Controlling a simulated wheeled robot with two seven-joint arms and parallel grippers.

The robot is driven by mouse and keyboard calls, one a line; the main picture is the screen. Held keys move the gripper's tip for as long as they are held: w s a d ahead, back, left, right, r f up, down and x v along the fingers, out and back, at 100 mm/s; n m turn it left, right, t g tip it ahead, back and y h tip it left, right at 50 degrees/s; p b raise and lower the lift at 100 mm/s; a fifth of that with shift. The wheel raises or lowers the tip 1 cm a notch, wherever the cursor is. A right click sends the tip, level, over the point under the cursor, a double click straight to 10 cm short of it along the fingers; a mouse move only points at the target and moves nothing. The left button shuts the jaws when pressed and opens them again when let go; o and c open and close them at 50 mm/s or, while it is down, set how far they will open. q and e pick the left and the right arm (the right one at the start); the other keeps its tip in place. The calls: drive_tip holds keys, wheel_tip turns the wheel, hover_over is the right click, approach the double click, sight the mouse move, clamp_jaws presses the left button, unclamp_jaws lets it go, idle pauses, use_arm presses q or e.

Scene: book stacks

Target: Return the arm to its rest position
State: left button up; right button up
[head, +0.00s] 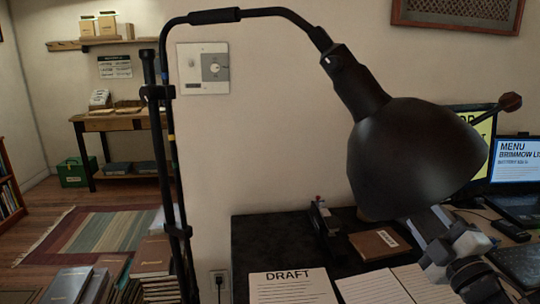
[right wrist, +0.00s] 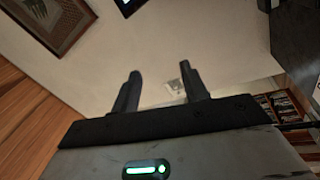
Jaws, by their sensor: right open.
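My right gripper (right wrist: 160,70) shows in the right wrist view with its two dark fingers apart and nothing between them. Behind the fingers are a pale wall and a small wall plate. In the head view, white and grey links of my right arm (head: 455,250) rise at the lower right, over the desk and just below the black lamp shade (head: 415,155). I cannot tell whether they touch the shade. The gripper's fingers cannot be made out in the head view. My left gripper is not in view.
The lamp's dark stand (head: 160,150) and arched arm cross the head view. The dark desk (head: 270,232) holds a DRAFT sheet (head: 293,287), a brown book (head: 373,244) and a laptop (head: 516,160). Book stacks (head: 152,257) stand at lower left. A striped rug (head: 90,235) lies beyond.

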drive_tip(key=s+a+f+m+g+h, duration=0.2)
drive_tip(key=s+f+m+g, duration=0.1)
drive_tip(key=f, duration=0.3)
drive_tip(key=s+a+f+m+g+h, duration=0.1)
drive_tip(key=s+f+m+g, duration=0.1)
drive_tip(key=s+f+m, duration=0.3)
drive_tip(key=s+a+f+m+g, duration=0.2)
drive_tip(key=s+a+f+g, duration=0.15)
drive_tip(key=s, duration=0.35)
drive_tip(key=s+a+f+m+g+y, duration=0.1)
drive_tip(key=s+a+f+g, duration=0.2)
drive_tip(key=s+f+g, duration=0.3)
drive_tip(key=s+a+f+m+g, duration=0.2)
drive_tip(key=s+a+f+g, duration=0.15)
drive_tip(key=s, duration=0.45)
drive_tip(key=w+a+f+t+y, duration=0.3)
drive_tip(key=w+a+f+t, duration=0.1)
drive_tip(key=w+a+t, duration=0.1)
drive_tip(key=shift+w+a+f+t, duration=0.4)
drive_tip(key=shift+w+t, duration=0.3)
drive_tip(key=shift+t, duration=0.7)
